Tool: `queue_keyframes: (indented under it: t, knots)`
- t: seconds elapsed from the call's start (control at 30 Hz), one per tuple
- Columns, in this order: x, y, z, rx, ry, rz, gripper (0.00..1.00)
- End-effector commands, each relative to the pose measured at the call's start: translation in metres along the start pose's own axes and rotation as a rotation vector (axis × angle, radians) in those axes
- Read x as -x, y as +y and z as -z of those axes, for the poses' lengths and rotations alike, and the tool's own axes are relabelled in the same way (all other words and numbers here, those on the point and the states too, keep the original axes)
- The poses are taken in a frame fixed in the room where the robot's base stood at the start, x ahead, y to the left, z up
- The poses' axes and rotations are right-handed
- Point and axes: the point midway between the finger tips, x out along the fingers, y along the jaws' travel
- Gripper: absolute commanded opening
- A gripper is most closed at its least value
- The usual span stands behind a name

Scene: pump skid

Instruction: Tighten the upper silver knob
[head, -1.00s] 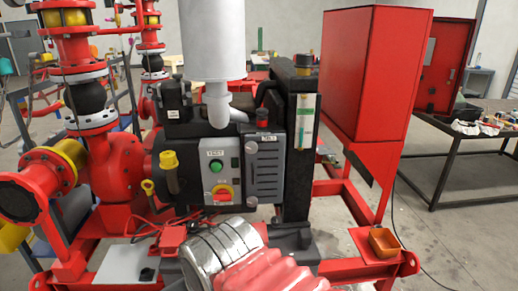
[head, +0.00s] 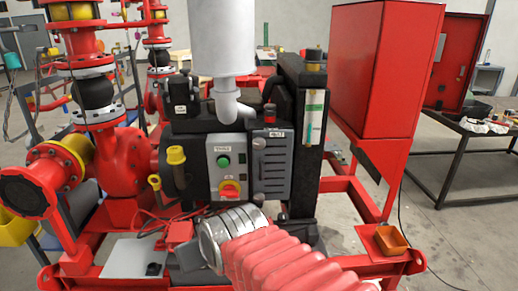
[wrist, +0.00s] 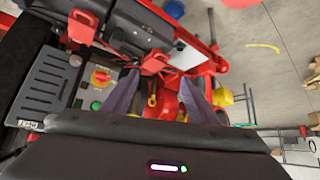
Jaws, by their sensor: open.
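The grey louvred cover (head: 272,168) is on the dark machine block, right of the control box. The upper silver knob (head: 259,143) looks like a small round spot near the cover's upper left corner. A similar lower knob (head: 259,197) is near the bottom. In the wrist view the cover (wrist: 48,88) lies at left, turned on its side; I cannot clearly make out the upper knob there. My gripper (wrist: 162,88) is open, its two fingers apart with nothing held between them. The cover is left of the fingers. In the head view my arm hides the fingers.
The control box (head: 229,165) has a green button and a red-yellow switch. A yellow-capped filler (head: 176,157) stands left of it. A white cylinder (head: 222,40) hangs above. A red cabinet (head: 385,70) stands right. Red cables (head: 160,222) lie on the skid below.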

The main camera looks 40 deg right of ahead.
Motion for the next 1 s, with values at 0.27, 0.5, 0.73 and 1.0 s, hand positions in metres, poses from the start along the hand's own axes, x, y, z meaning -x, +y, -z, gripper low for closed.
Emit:
queue_keyframes:
  t: [0.27, 0.5, 0.73, 1.0]
  knots:
    - [-0.04, 0.053, 0.059, -0.07, 0.225, -0.095, 0.53]
    - [-0.057, 0.11, 0.098, -0.111, 0.42, -0.202, 0.53]
    - [-0.06, 0.173, 0.121, -0.138, 0.601, -0.336, 0.53]
    - [-0.049, 0.232, 0.131, -0.142, 0.768, -0.481, 0.53]
